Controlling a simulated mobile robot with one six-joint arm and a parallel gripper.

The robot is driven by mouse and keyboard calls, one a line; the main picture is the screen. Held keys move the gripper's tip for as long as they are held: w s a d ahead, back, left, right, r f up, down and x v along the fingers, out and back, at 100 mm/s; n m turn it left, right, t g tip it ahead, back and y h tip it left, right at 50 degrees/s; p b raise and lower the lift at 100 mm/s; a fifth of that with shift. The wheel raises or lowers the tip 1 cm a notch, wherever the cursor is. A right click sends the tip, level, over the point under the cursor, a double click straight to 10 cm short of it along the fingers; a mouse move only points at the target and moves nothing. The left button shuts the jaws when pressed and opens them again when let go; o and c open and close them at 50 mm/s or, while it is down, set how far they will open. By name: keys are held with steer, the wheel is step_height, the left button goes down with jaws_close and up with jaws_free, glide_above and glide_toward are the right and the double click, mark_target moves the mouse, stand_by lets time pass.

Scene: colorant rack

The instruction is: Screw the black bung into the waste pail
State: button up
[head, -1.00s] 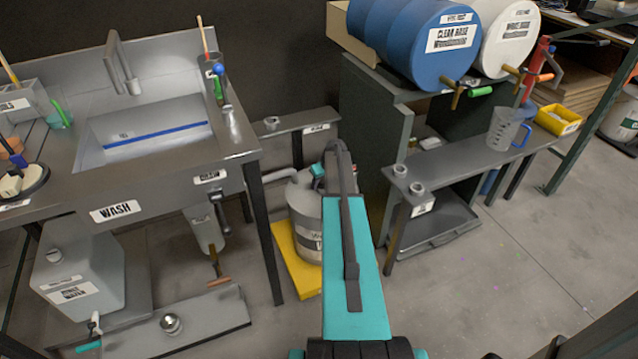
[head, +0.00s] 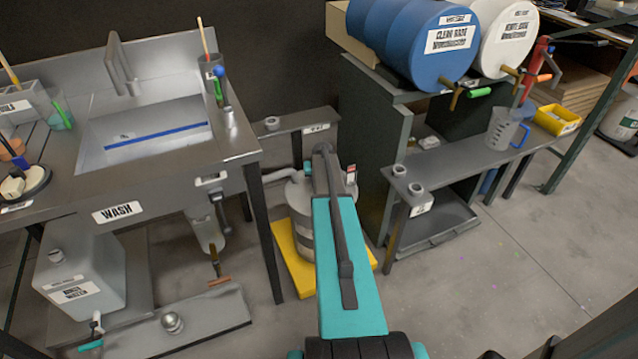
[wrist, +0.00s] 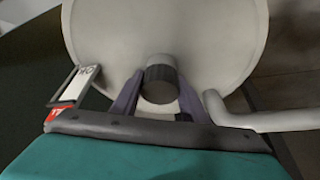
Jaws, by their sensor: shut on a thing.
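The waste pail (head: 300,215) is a pale grey drum standing on the floor between the sink and the rack. My arm covers its right side in the head view. In the wrist view, its round pale lid (wrist: 215,50) fills the upper middle. My gripper (wrist: 158,88) is over the lid, its two dark fingers shut on the black bung (wrist: 160,74). The bung is a short ribbed dark cylinder between the fingertips. I cannot tell whether the bung is seated in the lid or just above it. My arm hides the gripper in the head view.
A yellow tray (head: 290,262) lies under the pail. A grey pipe (wrist: 255,120) reaches the pail's side in the wrist view. A white tag with red (head: 350,175) shows beside my arm. The wash sink (head: 150,140) is left and the dark rack (head: 365,150) right.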

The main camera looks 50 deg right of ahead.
steer(key=shift+w+a+m+g+h, duration=0.1)
steer(key=shift+m+g+h, duration=0.25)
steer(key=shift+m, duration=0.85)
steer(key=o, duration=1)
